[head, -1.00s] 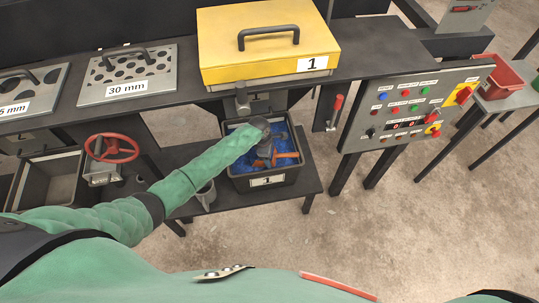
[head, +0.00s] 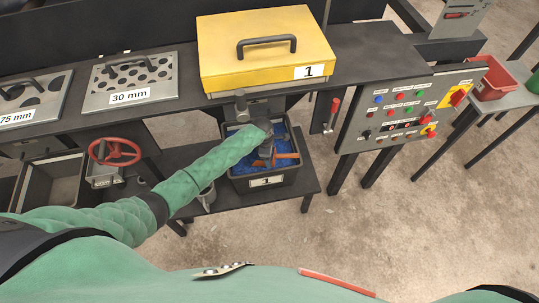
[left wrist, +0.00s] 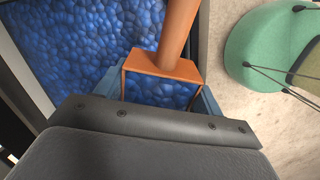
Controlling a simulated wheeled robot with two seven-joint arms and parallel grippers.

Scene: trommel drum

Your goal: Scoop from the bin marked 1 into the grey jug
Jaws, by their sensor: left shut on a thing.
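The bin marked 1 (head: 265,181) is a black box holding blue lumps, on the low shelf under the yellow-lidded unit. The blue lumps (left wrist: 85,45) fill much of the left wrist view. My left gripper (head: 265,155) is inside the bin's outline, low over the lumps, and is shut on an orange scoop (head: 287,156). The grey jug (head: 207,197) stands on the shelf left of the bin, partly hidden by my left arm. My right gripper is out of view.
A yellow lid (head: 265,60) marked 1 sits above the bin. A red handwheel (head: 115,152) and another dark bin (head: 52,185) are at left. A control panel (head: 405,110) and red-handled lever (head: 334,112) are at right. The floor in front is clear.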

